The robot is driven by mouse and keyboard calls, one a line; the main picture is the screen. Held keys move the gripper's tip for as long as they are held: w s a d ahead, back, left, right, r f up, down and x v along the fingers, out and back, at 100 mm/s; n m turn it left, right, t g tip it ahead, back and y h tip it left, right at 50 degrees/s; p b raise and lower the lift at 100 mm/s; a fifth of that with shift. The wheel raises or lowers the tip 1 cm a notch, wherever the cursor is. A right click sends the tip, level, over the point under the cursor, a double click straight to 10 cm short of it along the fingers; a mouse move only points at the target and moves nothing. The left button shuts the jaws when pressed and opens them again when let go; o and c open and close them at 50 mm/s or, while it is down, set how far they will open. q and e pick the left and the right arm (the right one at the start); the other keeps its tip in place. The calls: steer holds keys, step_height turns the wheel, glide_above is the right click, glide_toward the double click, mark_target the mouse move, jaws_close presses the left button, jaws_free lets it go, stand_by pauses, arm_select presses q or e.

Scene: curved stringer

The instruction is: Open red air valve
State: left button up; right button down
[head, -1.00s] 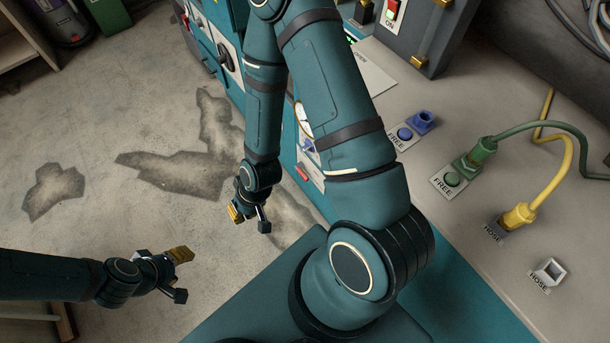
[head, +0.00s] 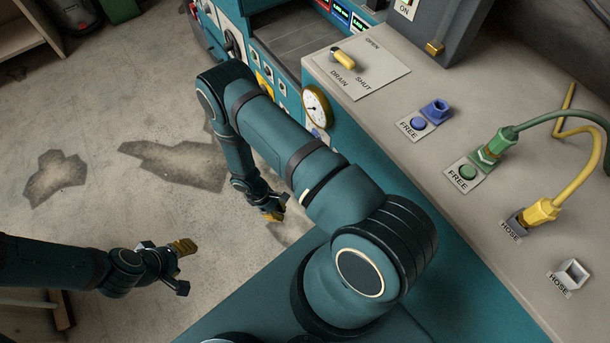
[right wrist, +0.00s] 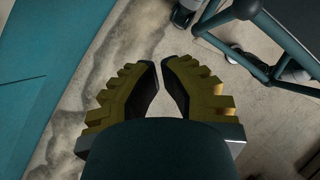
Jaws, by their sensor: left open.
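I cannot make out a red air valve for certain; my right arm covers part of the machine's front panel. A small red part (head: 193,9) shows on the machine's side at the top. My right gripper (head: 279,207) hangs beside the machine front, over the floor. In the right wrist view its yellow-ridged fingers (right wrist: 159,72) stand slightly apart with nothing between them, so it is open and empty. My left gripper (head: 183,267) is open and empty over the floor at the lower left.
A yellow-handled drain valve (head: 344,60) sits on the grey bench top (head: 400,165). A round gauge (head: 316,106) is on the front panel. Blue (head: 436,110), green (head: 492,148) and yellow (head: 540,211) hose fittings stand to the right.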

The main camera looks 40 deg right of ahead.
steer(key=w+d+f+n+t+h+b, duration=0.2)
steer(key=w+d+f+n+h, duration=0.5)
steer(key=h, duration=0.5)
steer(key=shift+w+d+f+n+t+b, duration=0.15)
steer(key=shift+w+d+n+t+b, duration=0.25)
steer(key=shift+w+d+n+t, duration=0.65)
steer(key=shift+g, duration=0.35)
steer(key=x, duration=1)
steer(key=shift+w+a+r+b, duration=0.15)
steer(key=shift+r+b, duration=0.25)
steer(key=shift+r, duration=1.6)
